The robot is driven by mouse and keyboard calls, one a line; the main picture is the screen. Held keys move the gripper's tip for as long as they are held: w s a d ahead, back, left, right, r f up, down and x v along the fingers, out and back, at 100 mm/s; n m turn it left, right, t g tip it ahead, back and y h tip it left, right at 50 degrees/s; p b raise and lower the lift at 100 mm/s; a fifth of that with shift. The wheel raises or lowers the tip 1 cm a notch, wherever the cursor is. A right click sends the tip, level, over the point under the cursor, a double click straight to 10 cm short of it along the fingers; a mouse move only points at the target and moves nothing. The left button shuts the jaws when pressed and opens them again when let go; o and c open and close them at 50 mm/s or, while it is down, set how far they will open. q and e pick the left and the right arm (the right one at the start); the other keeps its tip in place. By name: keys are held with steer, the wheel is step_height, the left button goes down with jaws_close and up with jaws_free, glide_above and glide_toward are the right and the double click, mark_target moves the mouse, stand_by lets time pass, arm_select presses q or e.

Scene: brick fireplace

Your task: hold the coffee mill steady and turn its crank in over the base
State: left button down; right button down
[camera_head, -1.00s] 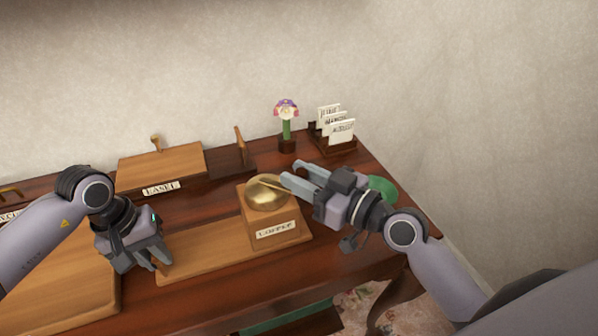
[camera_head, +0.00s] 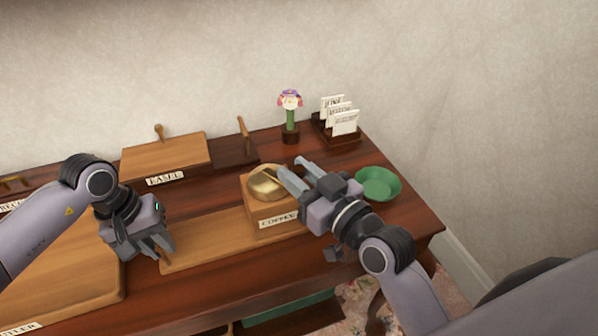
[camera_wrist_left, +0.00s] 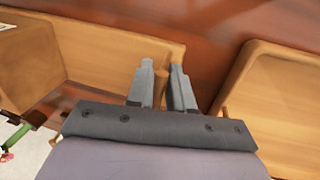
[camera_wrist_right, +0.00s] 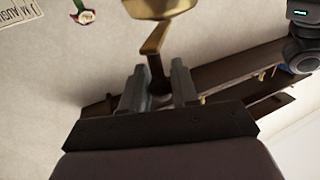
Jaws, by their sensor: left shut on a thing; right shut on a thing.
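The coffee mill (camera_head: 258,208) is a wooden block with a brass dome (camera_head: 264,186) and a COFFEE label, at the right end of a long wooden base board (camera_head: 205,238). My left gripper (camera_head: 160,248) is at the board's left end. In the left wrist view its fingers are shut on a small wooden peg (camera_wrist_left: 161,88). My right gripper (camera_head: 292,172) is at the dome's right side. In the right wrist view its fingers are shut on the dark grip of the crank, whose brass arm (camera_wrist_right: 156,37) runs to the dome. The grip is mostly hidden in the head view.
A green bowl (camera_head: 377,184) stands right of my right gripper. A flower ornament (camera_head: 290,117) and a card rack (camera_head: 337,124) stand behind. The EASEL box (camera_head: 165,158) is at the back, and another wooden board (camera_head: 75,270) lies front left. The wall is close behind.

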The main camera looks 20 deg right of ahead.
steer(key=shift+f, duration=0.15)
steer(key=c, duration=1)
jaws_free()
steer(key=v, duration=1.2)
